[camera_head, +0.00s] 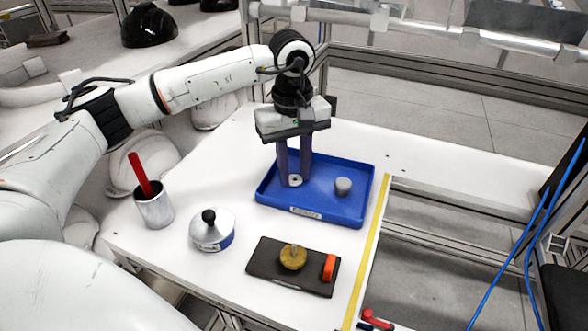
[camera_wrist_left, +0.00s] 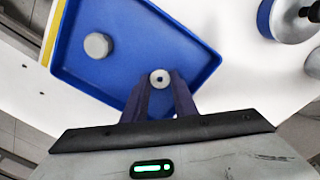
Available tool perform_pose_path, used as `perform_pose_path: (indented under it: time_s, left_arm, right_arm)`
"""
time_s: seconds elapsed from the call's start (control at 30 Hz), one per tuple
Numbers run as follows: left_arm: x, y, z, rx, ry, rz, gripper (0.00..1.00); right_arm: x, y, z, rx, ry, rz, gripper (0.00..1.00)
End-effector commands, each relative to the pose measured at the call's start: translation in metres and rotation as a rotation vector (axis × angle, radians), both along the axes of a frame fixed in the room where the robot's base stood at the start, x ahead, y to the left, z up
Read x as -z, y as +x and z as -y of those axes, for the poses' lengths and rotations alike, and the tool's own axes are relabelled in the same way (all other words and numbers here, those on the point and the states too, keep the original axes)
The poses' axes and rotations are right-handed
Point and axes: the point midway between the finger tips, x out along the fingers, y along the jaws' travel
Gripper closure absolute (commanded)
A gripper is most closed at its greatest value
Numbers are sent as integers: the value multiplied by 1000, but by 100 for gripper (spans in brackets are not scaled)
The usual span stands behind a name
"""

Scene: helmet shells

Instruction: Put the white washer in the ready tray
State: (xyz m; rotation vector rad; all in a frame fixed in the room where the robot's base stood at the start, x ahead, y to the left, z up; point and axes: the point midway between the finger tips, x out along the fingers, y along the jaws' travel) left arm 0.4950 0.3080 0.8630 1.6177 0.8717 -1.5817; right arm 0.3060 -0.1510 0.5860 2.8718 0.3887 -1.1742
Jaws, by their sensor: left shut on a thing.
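The white washer (camera_head: 295,180) is a small ring with a dark hole, between the fingertips of my left gripper (camera_head: 292,181). It also shows in the left wrist view (camera_wrist_left: 160,78) at the tips of the fingers (camera_wrist_left: 160,86). My left gripper points down over the left part of the blue tray (camera_head: 340,214), which has a label on its front wall, and is shut on the washer. Whether the washer touches the tray floor I cannot tell. A grey-white round piece (camera_head: 343,186) sits in the tray to the right. My right gripper is not in view.
A metal cup (camera_head: 155,209) with a red-handled tool and a silver-lidded pot (camera_head: 212,232) with a black knob stand left. A dark board (camera_head: 268,261) in front holds a yellow-brown knob and an orange block. Yellow tape (camera_head: 367,262) runs along the table's right edge.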

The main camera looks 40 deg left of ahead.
Motion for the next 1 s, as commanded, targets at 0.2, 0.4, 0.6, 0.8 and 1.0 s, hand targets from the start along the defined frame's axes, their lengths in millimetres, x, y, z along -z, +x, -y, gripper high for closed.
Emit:
perform_pose_path:
  time_s: [0.2,0.4,0.6,0.8,1.0]
  left_arm:
    - [13,-4,1,1,3,-20,56]
    - [13,-5,0,1,4,-25,56]
    - [12,-6,0,0,4,-28,56]
    - [-9,-5,0,0,6,-25,56]
    - [-57,-3,0,1,3,-14,56]
  right_arm:
    - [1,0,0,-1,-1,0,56]
    - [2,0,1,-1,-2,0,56]
    - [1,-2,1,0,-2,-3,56]
    - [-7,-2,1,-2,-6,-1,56]
    - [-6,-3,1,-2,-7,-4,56]
